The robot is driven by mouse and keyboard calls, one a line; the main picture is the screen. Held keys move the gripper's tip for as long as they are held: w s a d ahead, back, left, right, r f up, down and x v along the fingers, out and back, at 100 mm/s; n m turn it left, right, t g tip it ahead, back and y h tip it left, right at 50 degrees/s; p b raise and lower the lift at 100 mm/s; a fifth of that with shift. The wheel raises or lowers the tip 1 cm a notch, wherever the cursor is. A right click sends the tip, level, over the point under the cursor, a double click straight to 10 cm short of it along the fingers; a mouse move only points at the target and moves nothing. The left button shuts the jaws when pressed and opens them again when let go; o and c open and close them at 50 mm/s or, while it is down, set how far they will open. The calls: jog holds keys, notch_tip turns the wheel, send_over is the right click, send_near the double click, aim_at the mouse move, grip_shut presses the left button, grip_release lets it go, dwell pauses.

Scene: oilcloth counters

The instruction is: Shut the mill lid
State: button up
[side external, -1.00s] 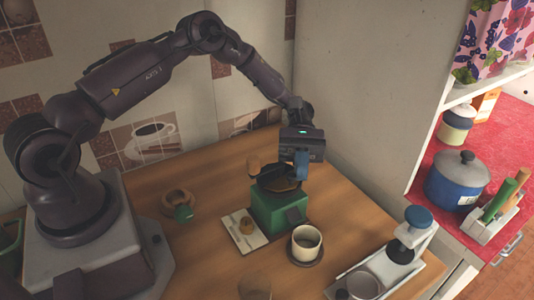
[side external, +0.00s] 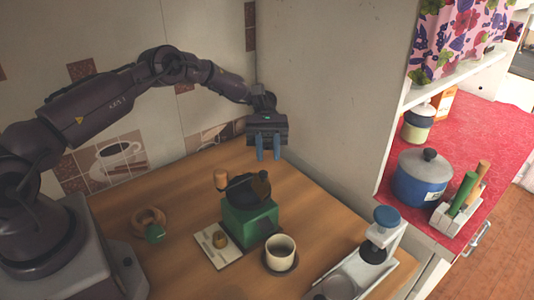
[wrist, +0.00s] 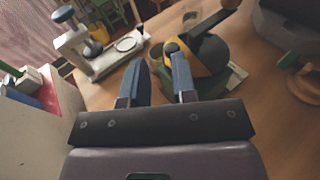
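The mill has a green body (side external: 250,222) and a black rounded top (side external: 243,190), with a crank ending in a wooden knob (side external: 221,180). A dark brown piece (side external: 261,184), probably the lid, stands raised at the right of the top; its exact angle is hard to tell. In the wrist view the mill's black and tan top (wrist: 208,55) lies just beyond my right finger. My gripper (side external: 268,154) is open and empty, behind and above the mill, apart from it in the side view. Its two blue fingers (wrist: 159,72) have a clear gap between them.
A cream cup (side external: 281,250) on a dark saucer stands in front of the mill. A white card (side external: 218,252) bearing a small brown item lies left. A white device with a blue knob (side external: 386,217) stands right. A wall rises close behind my gripper.

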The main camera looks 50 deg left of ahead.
aim_at(264, 172)
jog(key=o, duration=0.3)
notch_tip(264, 172, up, 6)
jog(key=d+m+y, duration=0.2)
jog(key=shift+w+r, duration=0.15)
jog(key=shift+w, duration=0.15)
notch_tip(264, 172, up, 6)
jog(key=d+m+t+y, duration=0.2)
jog(key=m+t+y, duration=0.1)
jog(key=m+y, duration=0.3)
jog(key=s+f+y, duration=0.1)
jog(key=f, duration=0.3)
jog(key=s+f+t+y, duration=0.1)
jog(key=f, duration=0.3)
jog(key=s+f+y, duration=0.2)
jog(key=f, duration=0.2)
jog(key=shift+a+f+m+t, duration=0.15)
jog(key=shift+f+m+t, duration=0.15)
jog(key=shift+t, duration=0.1)
jog(key=shift+r, duration=0.1)
